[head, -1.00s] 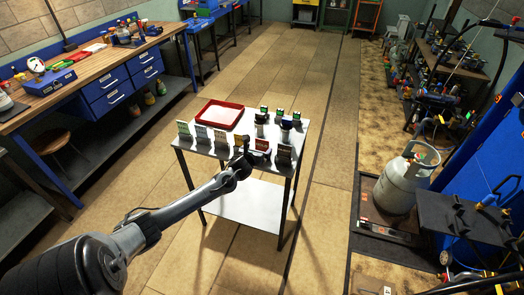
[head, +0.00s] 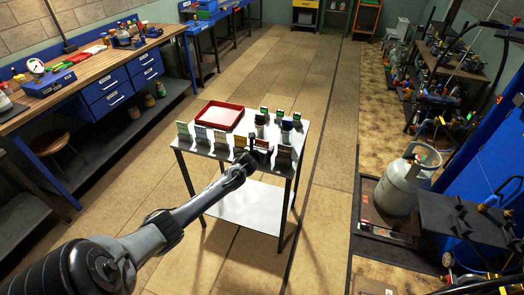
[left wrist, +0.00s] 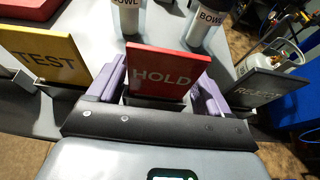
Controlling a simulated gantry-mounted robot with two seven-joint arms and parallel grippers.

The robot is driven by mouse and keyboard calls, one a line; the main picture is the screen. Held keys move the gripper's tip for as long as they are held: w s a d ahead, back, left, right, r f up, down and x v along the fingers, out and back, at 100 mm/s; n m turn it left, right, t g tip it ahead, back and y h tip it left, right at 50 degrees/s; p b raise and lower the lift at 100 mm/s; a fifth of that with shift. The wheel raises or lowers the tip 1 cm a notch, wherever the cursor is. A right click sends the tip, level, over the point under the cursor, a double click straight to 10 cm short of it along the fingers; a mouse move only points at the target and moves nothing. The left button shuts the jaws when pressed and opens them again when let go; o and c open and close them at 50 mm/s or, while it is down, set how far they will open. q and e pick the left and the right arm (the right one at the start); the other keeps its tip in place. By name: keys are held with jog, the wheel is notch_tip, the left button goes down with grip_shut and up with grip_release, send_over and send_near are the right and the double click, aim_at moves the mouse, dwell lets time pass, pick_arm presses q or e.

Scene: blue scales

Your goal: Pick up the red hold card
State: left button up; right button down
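The red HOLD card (left wrist: 162,77) stands upright in the left wrist view, facing the camera. It also shows small in the head view (head: 263,144), in the front row on the metal table (head: 203,149). My left gripper (left wrist: 160,92) is open, with one purple-padded finger on each side of the card. A gap shows at the left finger; whether the right finger touches the card I cannot tell. In the head view, the left gripper (head: 252,160) is at the table's front edge. My right gripper is not in view.
A yellow TEST card (left wrist: 45,60) stands left of the HOLD card and a dark REJECT card (left wrist: 268,88) right of it, both close to the fingers. Two BOWL containers (left wrist: 208,28) stand behind. A red tray (head: 219,116) lies at the table's back left.

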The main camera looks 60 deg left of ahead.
pick_arm(q)
jog(key=c, duration=0.6)
jog(key=shift+c, duration=0.2)
jog(key=shift+r, duration=0.15)
